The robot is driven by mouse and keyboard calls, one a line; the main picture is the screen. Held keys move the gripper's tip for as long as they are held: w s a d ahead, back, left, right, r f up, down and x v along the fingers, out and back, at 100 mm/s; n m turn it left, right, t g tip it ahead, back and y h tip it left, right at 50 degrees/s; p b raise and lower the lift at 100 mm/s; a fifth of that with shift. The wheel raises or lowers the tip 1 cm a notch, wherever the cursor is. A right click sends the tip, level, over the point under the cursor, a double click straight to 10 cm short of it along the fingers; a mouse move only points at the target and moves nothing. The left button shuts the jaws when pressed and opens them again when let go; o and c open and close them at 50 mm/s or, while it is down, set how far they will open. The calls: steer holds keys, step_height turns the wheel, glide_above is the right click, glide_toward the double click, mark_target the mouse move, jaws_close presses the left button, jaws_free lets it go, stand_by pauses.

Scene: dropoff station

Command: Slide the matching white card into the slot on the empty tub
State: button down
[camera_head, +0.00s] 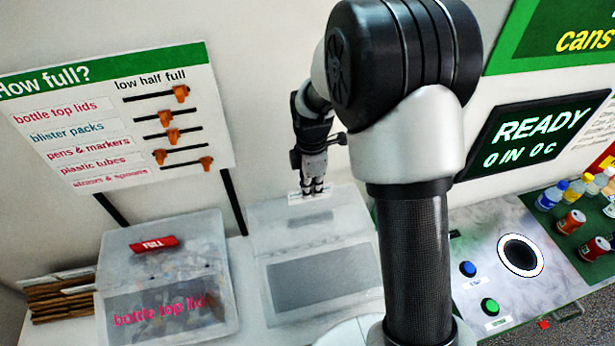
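The empty tub (371,232) is a pale translucent box with a sloping front, in the middle of the view. A blank grey panel (318,281) is on its front, and a smaller grey strip (314,219) lies higher up on the lid. My gripper (313,190) points down above the back of this tub. Its fingers are close together on a small, thin white card (296,194), seen nearly edge-on. The card's print is too small to read. I cannot tell whether the card touches the tub.
A full tub (222,285) marked "bottle top lids" with a red FULL tag (154,245) stands left. A counter with buttons (490,306), bottles and cans is right. My arm hides the middle right.

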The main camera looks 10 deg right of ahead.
steer(key=shift+s+f+b, duration=0.15)
steer(key=shift+f+b, duration=2.65)
steer(key=shift+f, duration=1.25)
steer(key=shift+f+b, duration=0.5)
steer(key=shift+f, duration=0.25)
steer(key=c, duration=1.7)
jaws_free()
steer(key=shift+r, duration=0.15)
step_height(320, 180, up, 12)
steer(key=shift+f, duration=0.1)
